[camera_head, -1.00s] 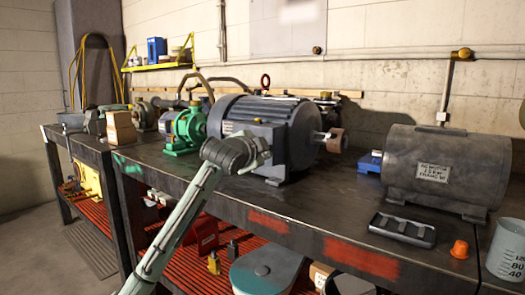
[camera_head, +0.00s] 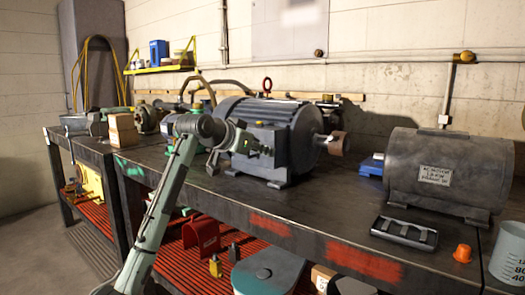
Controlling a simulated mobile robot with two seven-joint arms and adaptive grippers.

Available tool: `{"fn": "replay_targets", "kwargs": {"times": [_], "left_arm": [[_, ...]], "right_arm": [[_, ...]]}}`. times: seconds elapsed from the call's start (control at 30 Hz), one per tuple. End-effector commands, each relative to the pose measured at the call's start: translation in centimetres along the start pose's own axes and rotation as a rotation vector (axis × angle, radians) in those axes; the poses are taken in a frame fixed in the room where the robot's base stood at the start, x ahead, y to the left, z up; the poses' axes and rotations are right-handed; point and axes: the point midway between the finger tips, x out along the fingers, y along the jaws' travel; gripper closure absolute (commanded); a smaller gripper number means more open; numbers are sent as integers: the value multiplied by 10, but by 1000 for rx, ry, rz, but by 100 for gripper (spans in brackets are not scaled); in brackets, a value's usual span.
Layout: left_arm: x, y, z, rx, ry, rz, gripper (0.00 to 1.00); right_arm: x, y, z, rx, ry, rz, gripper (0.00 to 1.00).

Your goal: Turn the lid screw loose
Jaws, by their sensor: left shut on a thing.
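The large dark ribbed motor (camera_head: 300,132), with a red lifting ring on top, stands on the bench behind my left gripper. My left gripper (camera_head: 265,150) is at the motor's near side, with its fingers pointing right. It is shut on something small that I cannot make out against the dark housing. I cannot tell the lid screw apart here; the gripper and wrist cover part of the motor's near side. My right gripper is not in view.
A grey motor (camera_head: 450,171) with a label plate stands at the right, with a black tray (camera_head: 404,232), an orange cap (camera_head: 462,253) and a measuring beaker (camera_head: 508,258) before it. A cardboard box (camera_head: 123,131) stands at the left. The bench front between is clear.

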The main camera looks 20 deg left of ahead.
Motion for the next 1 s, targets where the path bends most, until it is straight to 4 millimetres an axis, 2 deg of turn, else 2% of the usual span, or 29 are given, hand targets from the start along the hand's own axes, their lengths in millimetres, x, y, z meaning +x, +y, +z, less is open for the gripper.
{"fn": "replay_targets", "kwargs": {"times": [0.07,1.0], "left_arm": [[-1,-2,-4,-67,11,25,100],[1,-8,0,-891,10,371,100]], "right_arm": [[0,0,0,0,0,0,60],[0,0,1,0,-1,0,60]]}}
